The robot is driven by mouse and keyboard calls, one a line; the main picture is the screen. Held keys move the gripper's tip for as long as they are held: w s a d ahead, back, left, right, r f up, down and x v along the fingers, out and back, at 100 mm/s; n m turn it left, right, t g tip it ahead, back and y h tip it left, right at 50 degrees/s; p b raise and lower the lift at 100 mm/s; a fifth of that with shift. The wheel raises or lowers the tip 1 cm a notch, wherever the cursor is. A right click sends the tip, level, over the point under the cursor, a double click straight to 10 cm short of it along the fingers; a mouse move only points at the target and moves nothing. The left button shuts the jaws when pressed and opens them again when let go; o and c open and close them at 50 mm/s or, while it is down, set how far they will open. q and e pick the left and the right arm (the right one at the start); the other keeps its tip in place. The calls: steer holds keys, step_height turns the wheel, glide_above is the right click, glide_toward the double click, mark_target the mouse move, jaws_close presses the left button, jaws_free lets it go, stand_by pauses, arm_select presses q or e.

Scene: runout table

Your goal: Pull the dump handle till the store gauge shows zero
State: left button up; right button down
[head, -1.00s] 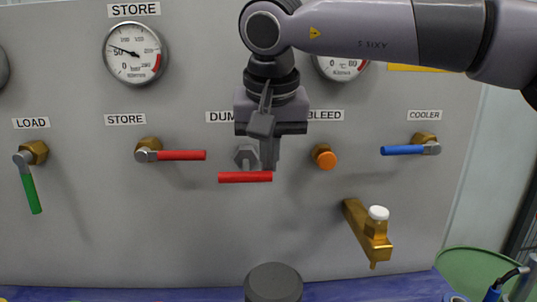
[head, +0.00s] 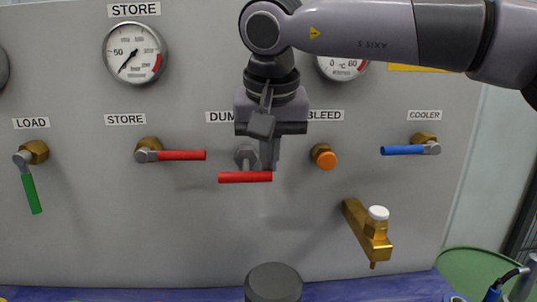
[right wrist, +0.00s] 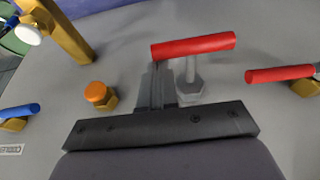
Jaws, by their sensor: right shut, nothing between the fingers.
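The dump handle (head: 245,177) is a red bar on a grey stem, pulled out from the panel under the partly covered DUMP label. My right gripper (head: 268,166) is shut with nothing between its fingers, at the right end of the red bar. In the right wrist view the fingers (right wrist: 156,82) reach up to the end of the dump handle (right wrist: 193,45), beside its stem; I cannot tell whether they touch. The store gauge (head: 135,52) is a round white dial at upper left; its needle points down-left, close to the zero mark. My left gripper is not in view.
A red store handle (head: 181,155) and green load handle (head: 33,193) sit to the left. An orange bleed knob (head: 326,158) is close right of my gripper. A blue cooler handle (head: 403,150) and a protruding brass fitting (head: 368,232) stand further right.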

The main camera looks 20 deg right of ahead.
steer(key=shift+s+a+f, duration=0.1)
steer(key=shift+s+f, duration=0.1)
steer(key=shift+s, duration=0.05)
steer(key=v, duration=0.7)
steer(key=shift+r, duration=0.25)
steer(key=shift+w, duration=0.2)
